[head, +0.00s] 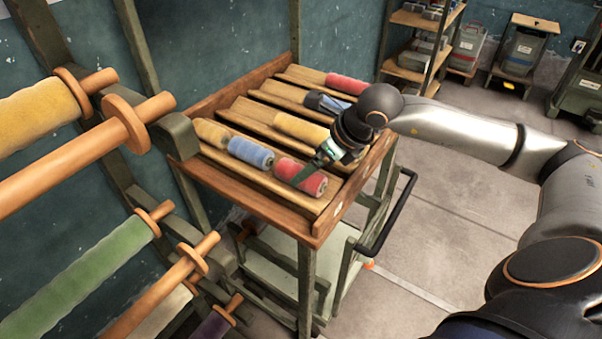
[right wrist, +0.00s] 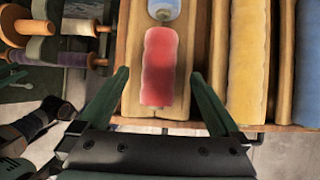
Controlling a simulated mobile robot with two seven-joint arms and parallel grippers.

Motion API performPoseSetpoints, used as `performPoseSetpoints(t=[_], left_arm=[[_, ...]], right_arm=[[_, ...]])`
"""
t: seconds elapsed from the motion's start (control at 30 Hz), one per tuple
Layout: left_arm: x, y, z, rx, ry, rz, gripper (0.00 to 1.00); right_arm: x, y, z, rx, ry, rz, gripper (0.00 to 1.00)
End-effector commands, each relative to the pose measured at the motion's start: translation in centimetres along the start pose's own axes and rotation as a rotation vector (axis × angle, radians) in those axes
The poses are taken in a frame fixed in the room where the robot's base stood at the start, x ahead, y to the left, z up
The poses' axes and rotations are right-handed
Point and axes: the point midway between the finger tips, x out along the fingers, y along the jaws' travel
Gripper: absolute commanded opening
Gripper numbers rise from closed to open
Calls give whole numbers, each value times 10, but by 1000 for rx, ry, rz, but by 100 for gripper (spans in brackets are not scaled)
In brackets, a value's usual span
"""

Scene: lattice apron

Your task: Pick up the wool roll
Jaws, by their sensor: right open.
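A short red wool roll (head: 315,186) lies in the front slot of a wooden slatted tray (head: 275,222) on a cart. It also shows in the right wrist view (right wrist: 158,65). My right gripper (head: 312,166) is open above this roll. In the right wrist view its fingers (right wrist: 158,76) stand apart, one on each side of the red roll, with nothing held. I cannot tell how far the tips are above the tray. A blue roll (head: 250,152) and a tan-yellow roll (head: 212,132) lie in line in the same slot. My left gripper is not in view.
Other slots hold a long yellow roll (head: 302,130), a blue-grey roll (head: 325,103) and a farther red roll (head: 347,84). A rack with a green roll (head: 85,275) and wooden spindles juts in at left. The cart's black handle (head: 392,220) is at right; floor is open beyond.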

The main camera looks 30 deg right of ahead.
Motion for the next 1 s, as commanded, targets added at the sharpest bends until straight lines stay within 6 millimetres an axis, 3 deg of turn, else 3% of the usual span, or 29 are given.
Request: performPoseSetpoints(t=[0.2,0.47,1.0], left_arm=[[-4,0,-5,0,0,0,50],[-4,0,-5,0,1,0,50],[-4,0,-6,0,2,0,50]], right_arm=[[26,2,2,1,0,2,99],[30,1,1,0,-1,0,99],[29,1,1,0,-1,1,39]])
